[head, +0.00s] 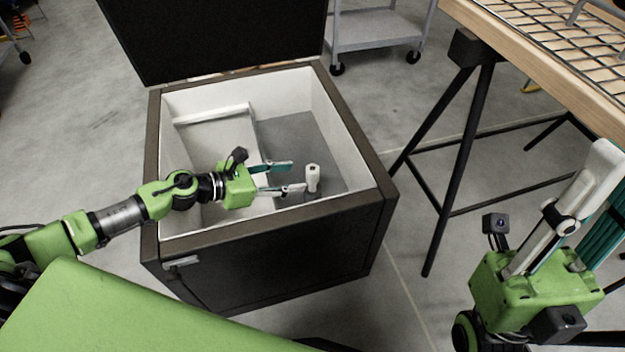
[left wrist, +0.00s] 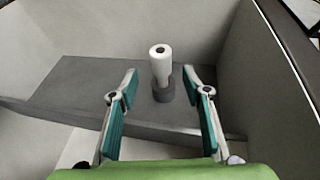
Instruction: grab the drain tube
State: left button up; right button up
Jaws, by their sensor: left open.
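The drain tube (head: 312,178) is a short white upright tube with a dark hole in its top. It stands on the grey raised floor inside the open chest. In the left wrist view the tube (left wrist: 161,66) rises from a dark grey collar (left wrist: 163,94), ahead of and between my fingers. My left gripper (head: 298,177) is open and empty inside the chest, just left of the tube; it also shows in the left wrist view (left wrist: 161,82). I see no contact with the tube. My right gripper (head: 607,165) is at the right edge, partly cut off, its jaw state unclear.
The dark chest (head: 385,190) has a white lining, a raised rim around my left arm, and its lid (head: 215,40) open at the back. A wooden-topped table with a wire rack (head: 560,40) stands right. A grey cart (head: 375,35) is behind.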

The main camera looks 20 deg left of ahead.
aim_at(312, 175)
pick_arm(q)
jog(key=b+x, duration=0.1)
jog(key=x, duration=0.6)
jog(key=shift+d+f, duration=0.1)
jog(key=shift+d, duration=0.1)
jog(key=c, duration=1.2)
